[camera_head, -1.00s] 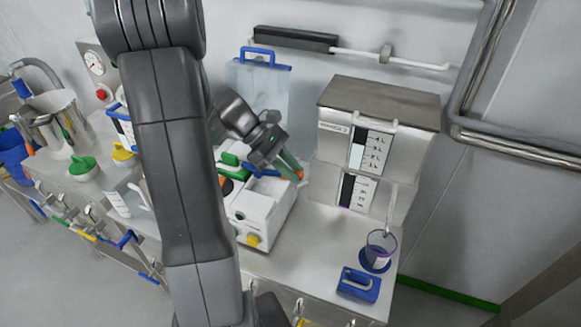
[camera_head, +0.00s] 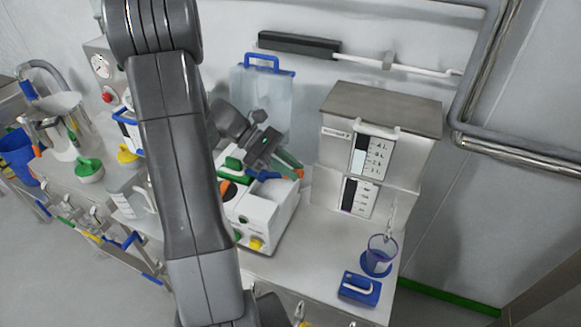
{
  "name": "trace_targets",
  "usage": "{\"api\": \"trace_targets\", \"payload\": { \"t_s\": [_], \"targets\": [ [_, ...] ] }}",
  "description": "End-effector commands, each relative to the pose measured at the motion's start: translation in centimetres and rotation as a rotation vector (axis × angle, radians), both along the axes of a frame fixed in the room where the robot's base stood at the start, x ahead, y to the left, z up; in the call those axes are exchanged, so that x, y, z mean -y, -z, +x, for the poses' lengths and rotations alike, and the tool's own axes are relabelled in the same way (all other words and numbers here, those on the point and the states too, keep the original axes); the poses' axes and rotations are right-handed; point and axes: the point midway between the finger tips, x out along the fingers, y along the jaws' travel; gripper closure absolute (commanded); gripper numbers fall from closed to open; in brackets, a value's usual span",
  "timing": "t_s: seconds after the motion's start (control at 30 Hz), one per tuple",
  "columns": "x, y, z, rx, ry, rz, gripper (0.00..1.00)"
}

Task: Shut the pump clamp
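The pump is a white box (camera_head: 268,212) with green and yellow knobs on its front, standing on the steel bench. A blue lever-like part (camera_head: 266,174), likely the clamp, shows on its top beside a green part (camera_head: 236,163). My gripper (camera_head: 297,170) is over the right side of the pump's top, its green, orange-tipped fingers pointing down to the right. The fingers overlap in this view, so their gap is hidden. I cannot tell whether they touch the blue part. My arm hides the pump's left side.
A steel dispenser (camera_head: 378,107) with level scales stands right of the pump. A blue-handled clear bag (camera_head: 262,95) hangs behind. Bare bench (camera_head: 310,250) lies between.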

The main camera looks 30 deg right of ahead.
Motion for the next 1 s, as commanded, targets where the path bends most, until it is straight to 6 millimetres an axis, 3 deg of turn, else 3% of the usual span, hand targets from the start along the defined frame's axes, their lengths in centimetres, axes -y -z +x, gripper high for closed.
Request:
{"api": "trace_targets", "payload": {
  "t_s": [0.03, 0.1, 0.47, 1.0],
  "targets": [
    [0.0, -0.1, 0.1, 0.002, -0.001, -0.001, 0.68],
    [0.0, -0.1, 0.1, 0.002, -0.001, -0.001, 0.58],
    [-0.3, -0.2, 0.5, 0.004, -0.001, 0.001, 0.58],
    [-6.5, -5.4, 7.6, 0.006, -0.003, 0.001, 0.58]
  ]
}}
